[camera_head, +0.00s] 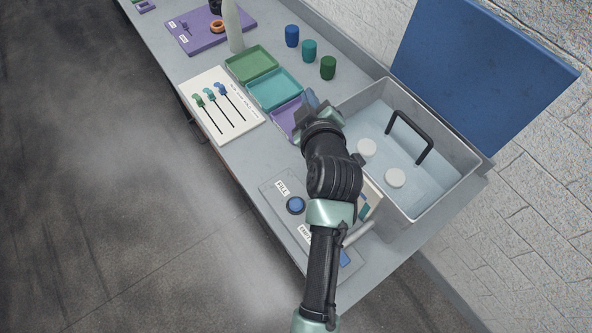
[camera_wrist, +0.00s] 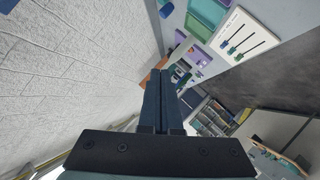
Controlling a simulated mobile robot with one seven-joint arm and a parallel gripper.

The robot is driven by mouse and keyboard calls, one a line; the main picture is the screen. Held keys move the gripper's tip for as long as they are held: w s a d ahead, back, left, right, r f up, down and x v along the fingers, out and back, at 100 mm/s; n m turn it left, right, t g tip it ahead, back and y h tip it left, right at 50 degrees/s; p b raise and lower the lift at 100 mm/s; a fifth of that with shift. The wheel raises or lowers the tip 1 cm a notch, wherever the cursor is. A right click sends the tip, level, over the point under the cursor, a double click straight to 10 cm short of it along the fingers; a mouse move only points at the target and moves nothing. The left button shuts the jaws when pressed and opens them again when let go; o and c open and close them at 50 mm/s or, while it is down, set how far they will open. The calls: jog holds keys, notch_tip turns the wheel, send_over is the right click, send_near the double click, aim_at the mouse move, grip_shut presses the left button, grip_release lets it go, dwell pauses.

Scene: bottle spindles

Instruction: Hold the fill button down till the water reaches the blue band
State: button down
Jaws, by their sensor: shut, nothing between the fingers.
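The blue fill button (camera_head: 295,205) sits in a dark ring on a grey panel at the counter's front edge, beside a FILL label (camera_head: 282,188). Nothing touches it. The grey tank (camera_head: 451,195) at the right holds pale, clear water (camera_head: 432,164). A small card with green and blue patches (camera_head: 364,211) shows partly behind my arm; I cannot tell whether it carries the blue band. My gripper (camera_head: 311,98) is shut and empty, above the purple tray and away from the button. In the wrist view its fingers (camera_wrist: 159,78) lie together.
A black handle (camera_head: 411,135) and two white discs are in the tank. A second blue button (camera_head: 344,258) is partly hidden by my forearm. Green (camera_head: 250,64), teal (camera_head: 274,90) and purple (camera_head: 284,119) trays, a white spindle board (camera_head: 222,105) and several coloured cups stand further along the counter.

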jog(key=s+a+f+n+g+p, duration=0.1)
jog(key=s+f+g, duration=0.1)
jog(key=s+f, duration=0.3)
jog(key=s+a+f+n+g+y+p, duration=0.1)
jog(key=s+f, duration=0.4)
jog(key=f, duration=0.8)
jog(key=shift+s+n+g+p, duration=0.2)
jog(key=shift+n+g+p, duration=0.15)
jog(key=shift+g, duration=0.55)
jog(key=shift+f, duration=0.15)
jog(key=b, duration=0.7)
send_over(295, 200)
jog(key=s, duration=0.2)
jog(key=f, duration=0.5)
jog(key=d+f, duration=0.1)
jog(key=f, duration=0.1)
jog(key=shift+s+f, duration=0.1)
jog(key=shift+f, duration=0.3)
jog(key=shift+f+b, duration=0.35)
jog(key=shift+f, duration=0.1)
jog(key=shift+f+b, duration=0.35)
jog(key=shift+b, duration=0.2)
jog(key=shift+f+b, duration=0.55)
dwell(0.5)
